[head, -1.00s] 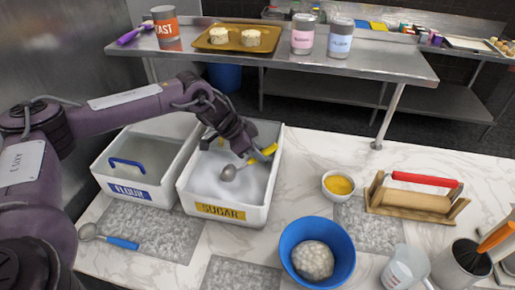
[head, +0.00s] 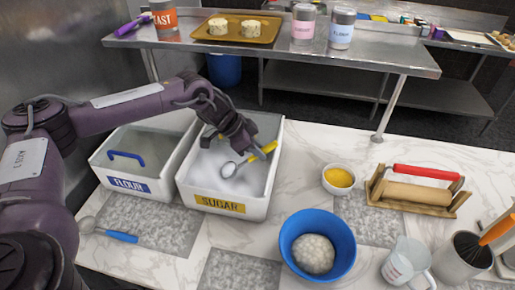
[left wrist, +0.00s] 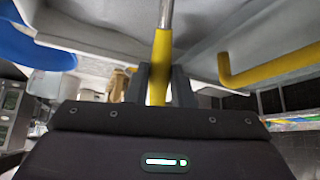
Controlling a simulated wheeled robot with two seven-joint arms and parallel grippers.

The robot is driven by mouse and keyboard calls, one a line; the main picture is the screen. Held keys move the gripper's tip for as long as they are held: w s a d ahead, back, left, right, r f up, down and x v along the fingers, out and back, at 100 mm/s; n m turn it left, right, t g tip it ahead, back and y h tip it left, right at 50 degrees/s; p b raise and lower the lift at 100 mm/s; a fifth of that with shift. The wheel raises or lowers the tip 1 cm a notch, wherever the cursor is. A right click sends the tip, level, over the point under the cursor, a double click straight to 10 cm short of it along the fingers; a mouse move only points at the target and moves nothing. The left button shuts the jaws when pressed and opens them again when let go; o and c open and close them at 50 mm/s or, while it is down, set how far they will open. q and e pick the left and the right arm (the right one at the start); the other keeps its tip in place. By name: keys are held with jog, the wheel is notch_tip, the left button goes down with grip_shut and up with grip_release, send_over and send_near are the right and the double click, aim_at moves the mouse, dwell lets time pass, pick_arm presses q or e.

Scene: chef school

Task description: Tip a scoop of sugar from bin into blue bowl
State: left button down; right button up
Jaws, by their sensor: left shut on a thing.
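My left gripper (head: 252,153) is over the sugar bin (head: 218,207), a white bin with a yellow SUGAR label. It is shut on the yellow handle (left wrist: 161,65) of a metal scoop. The scoop's round head (head: 229,170) is inside the bin at the white sugar (head: 205,170). Its middle looks white, but I cannot tell how much sugar it holds. The blue bowl (head: 288,258) stands to the right and nearer, with a pale speckled lump inside. Blue shows at the upper left in the left wrist view (left wrist: 35,52). My right gripper is out of view.
The flour bin (head: 128,184) stands left of the sugar bin. A blue-handled scoop (head: 122,237) lies in front. A small bowl of yellow stuff (head: 339,181), a rolling pin rack (head: 410,206) and a measuring jug (head: 405,262) are near the blue bowl.

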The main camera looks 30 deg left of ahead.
pick_arm(q)
jog(key=shift+r, duration=0.1)
notch_tip(320, 180, up, 6)
jog(key=p, duration=0.6)
notch_tip(320, 180, up, 2)
jog(key=p, duration=0.1)
jog(key=y+p, duration=0.1)
jog(key=shift+w+r+g+p, duration=0.1)
jog(key=shift+r+g+p, duration=0.2)
jog(key=shift+g, duration=0.1)
jog(key=shift+d+y+b, duration=0.1)
jog(key=shift+y+b, duration=0.2)
jog(key=shift+r+g+y, duration=0.7)
jog(key=shift+r+y, duration=0.2)
jog(key=shift+r, duration=0.7)
